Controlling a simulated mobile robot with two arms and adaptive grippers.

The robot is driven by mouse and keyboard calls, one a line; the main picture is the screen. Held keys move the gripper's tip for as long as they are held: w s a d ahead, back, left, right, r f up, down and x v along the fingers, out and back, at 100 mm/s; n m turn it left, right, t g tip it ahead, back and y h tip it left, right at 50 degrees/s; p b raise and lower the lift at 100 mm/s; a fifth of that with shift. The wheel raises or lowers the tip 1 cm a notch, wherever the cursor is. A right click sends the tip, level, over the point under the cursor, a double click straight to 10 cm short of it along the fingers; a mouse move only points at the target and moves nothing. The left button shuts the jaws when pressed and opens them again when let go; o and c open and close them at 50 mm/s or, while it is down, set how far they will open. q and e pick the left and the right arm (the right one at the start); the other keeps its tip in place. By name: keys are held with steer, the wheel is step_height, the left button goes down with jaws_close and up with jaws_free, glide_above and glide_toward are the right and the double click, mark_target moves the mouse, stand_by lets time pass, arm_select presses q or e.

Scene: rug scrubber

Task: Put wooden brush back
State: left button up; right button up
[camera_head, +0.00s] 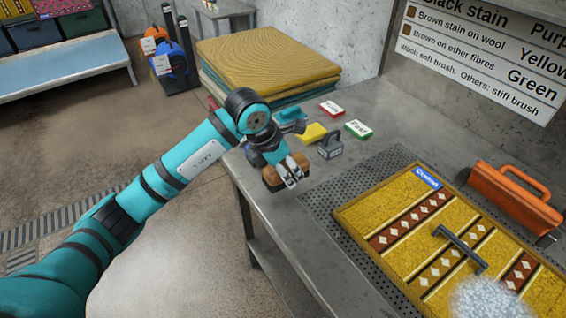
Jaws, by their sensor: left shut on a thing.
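The wooden brush (271,178) is a small brown block at the near left edge of the grey metal table. My left gripper (291,176) is shut on it, with its pale fingers over the top of the block. The brush looks upright, and its underside is hidden. I cannot tell whether it touches the table or hangs just above it. My right gripper is not in view.
A yellow sponge (312,133), a grey handled block (331,146) and cards marked red (331,109) and green (358,129) lie behind the brush. A patterned yellow rug (375,217) with foam (485,298) lies right, beside an orange handled tool (513,196). Folded rugs (265,55) are stacked behind.

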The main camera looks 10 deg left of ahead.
arm_select(q)
steer(key=w, duration=0.1)
steer(key=w+a, duration=0.1)
steer(key=w, duration=0.2)
steer(key=shift+w+a+f+p, duration=0.15)
steer(key=shift+w+a+p, duration=0.1)
steer(key=shift+a+p, duration=0.1)
step_height(320, 180, down, 3)
steer(key=shift+f+p, duration=0.2)
steer(key=shift+p, duration=0.35)
steer(key=shift+f, duration=0.1)
steer(key=shift+f, duration=0.2)
steer(key=o, duration=1.1)
steer(key=shift+r, duration=0.1)
steer(key=shift+c, duration=0.2)
